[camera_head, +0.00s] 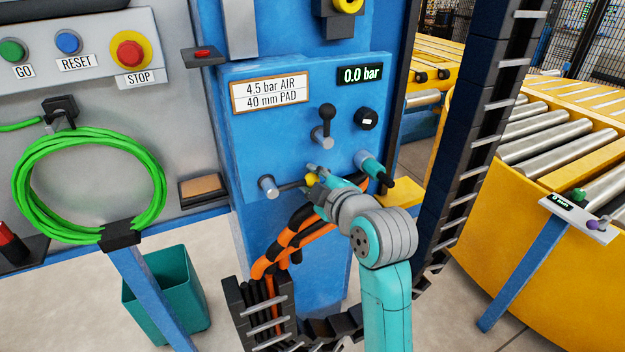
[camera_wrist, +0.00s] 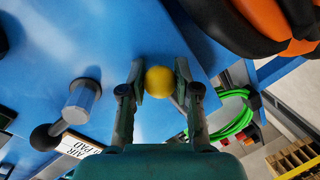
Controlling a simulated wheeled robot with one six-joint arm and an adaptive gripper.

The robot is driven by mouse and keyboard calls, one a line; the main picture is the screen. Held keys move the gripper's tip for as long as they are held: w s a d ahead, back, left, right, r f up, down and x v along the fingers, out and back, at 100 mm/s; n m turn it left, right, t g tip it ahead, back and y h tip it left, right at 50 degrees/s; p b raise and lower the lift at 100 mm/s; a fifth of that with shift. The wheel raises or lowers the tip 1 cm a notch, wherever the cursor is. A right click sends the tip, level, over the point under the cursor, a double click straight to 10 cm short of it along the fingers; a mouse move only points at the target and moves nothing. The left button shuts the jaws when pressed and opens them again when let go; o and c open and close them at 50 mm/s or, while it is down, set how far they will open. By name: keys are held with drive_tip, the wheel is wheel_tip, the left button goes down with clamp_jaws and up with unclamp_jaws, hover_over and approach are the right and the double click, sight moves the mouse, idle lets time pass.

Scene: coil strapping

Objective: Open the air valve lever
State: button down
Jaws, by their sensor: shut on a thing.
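The air valve lever is on the blue panel (camera_head: 230,150). Its grey pivot (camera_head: 268,187) is at the lower left, and its arm points right, roughly level, to a yellow ball knob (camera_head: 311,180). My gripper (camera_head: 315,174) is at that knob, coming from the lower right. In the wrist view, the yellow knob (camera_wrist: 160,82) sits between the two fingers of my gripper (camera_wrist: 158,88), which is shut on it. The pressure display (camera_head: 360,75) reads 0.0 bar.
Above is a second lever with a black knob (camera_head: 327,111), also in the wrist view (camera_wrist: 45,137). A black dial (camera_head: 366,118) and a teal-collared lever (camera_head: 372,165) are to the right. Orange hoses (camera_head: 290,238) hang below. A green coil (camera_head: 88,185) is left.

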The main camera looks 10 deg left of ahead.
sight(265, 144)
drive_tip(key=shift+r, duration=0.1)
drive_tip(key=r+n, duration=0.2)
drive_tip(key=shift+s+a+r+n+t+h, duration=0.1)
drive_tip(key=shift+a+n+t+h, duration=0.1)
drive_tip(key=shift+n+t+h, duration=0.15)
drive_tip(key=shift+s+a+r+n+h, duration=0.15)
drive_tip(key=shift+a+r+n+h, duration=0.1)
drive_tip(key=shift+r+n, duration=0.45)
drive_tip(key=r+n, duration=0.1)
drive_tip(key=n, duration=0.1)
drive_tip(key=s+a+r+n+t, duration=0.1)
drive_tip(key=shift+s+a+r+n+h, duration=0.1)
drive_tip(key=shift+a+r+n+h, duration=0.2)
drive_tip(key=shift+n+h, duration=0.1)
drive_tip(key=a+n, duration=0.1)
drive_tip(key=s+a+r+n+t, duration=0.1)
drive_tip(key=n, duration=0.1)
drive_tip(key=shift+s+r, duration=0.15)
drive_tip(key=shift+r, duration=0.05)
drive_tip(key=a+n, duration=0.1)
drive_tip(key=s+n+t, duration=0.1)
drive_tip(key=n, duration=0.1)
drive_tip(key=shift+a+r, duration=0.3)
drive_tip(key=shift+a, duration=0.05)
drive_tip(key=shift+s+a+n, duration=0.4)
drive_tip(key=shift+a+n, duration=0.1)
drive_tip(key=shift+n, duration=0.25)
